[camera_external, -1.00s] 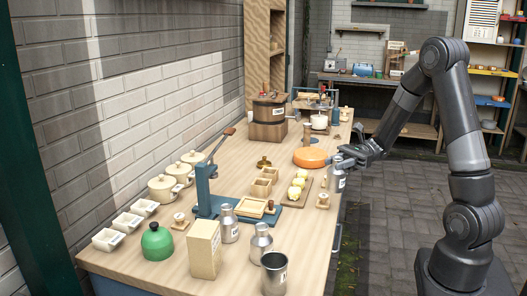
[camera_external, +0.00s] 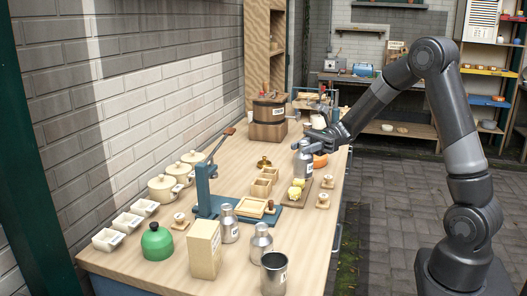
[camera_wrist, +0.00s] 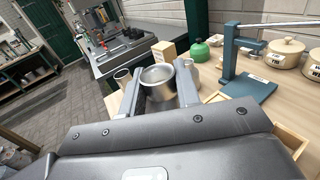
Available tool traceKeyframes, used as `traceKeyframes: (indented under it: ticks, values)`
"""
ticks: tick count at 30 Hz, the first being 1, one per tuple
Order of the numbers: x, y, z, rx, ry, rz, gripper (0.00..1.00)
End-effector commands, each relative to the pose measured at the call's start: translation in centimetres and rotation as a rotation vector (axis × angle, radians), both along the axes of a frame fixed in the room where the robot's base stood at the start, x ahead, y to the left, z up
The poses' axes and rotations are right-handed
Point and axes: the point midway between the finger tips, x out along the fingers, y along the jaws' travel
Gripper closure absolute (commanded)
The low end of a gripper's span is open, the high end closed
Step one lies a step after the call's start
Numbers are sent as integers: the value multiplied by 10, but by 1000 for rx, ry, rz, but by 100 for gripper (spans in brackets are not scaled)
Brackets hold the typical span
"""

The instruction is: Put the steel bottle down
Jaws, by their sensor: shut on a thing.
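A steel bottle (camera_external: 302,165) with a white label hangs upright in my gripper (camera_external: 308,145) over the right part of the wooden table (camera_external: 150,270). It seems to be just above the far end of the board with yellow pieces (camera_external: 296,192); whether it touches anything is unclear. In the wrist view the round metal of the held bottle (camera_wrist: 157,82) sits between the two fingers of my gripper (camera_wrist: 160,92). Two similar steel bottles (camera_external: 229,228) (camera_external: 261,242) stand near the table's front, beside an open steel cup (camera_external: 274,274).
A blue press (camera_external: 205,190), small wooden boxes (camera_external: 262,184) and a tan box (camera_external: 204,250) stand left of the board. An orange round thing (camera_external: 320,160) is partly hidden behind the bottle. Small jars on coasters (camera_external: 323,201) stand near the right edge. Some tabletop shows bare between things.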

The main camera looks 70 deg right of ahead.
Motion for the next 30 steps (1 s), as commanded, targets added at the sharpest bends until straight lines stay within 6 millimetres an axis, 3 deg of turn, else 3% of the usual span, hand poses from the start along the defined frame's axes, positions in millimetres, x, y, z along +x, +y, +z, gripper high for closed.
traceKeyframes:
  ticks: [1,6,12,18,22,26,30]
  values:
    - [17,16,7,-1,-4,23,100]
    - [67,66,32,-1,-4,65,100]
    - [112,135,64,0,-5,113,100]
    - [137,188,90,0,-4,147,100]
    - [143,207,99,0,-1,158,100]
    - [148,222,96,2,1,162,100]
    - [155,249,80,2,3,165,100]
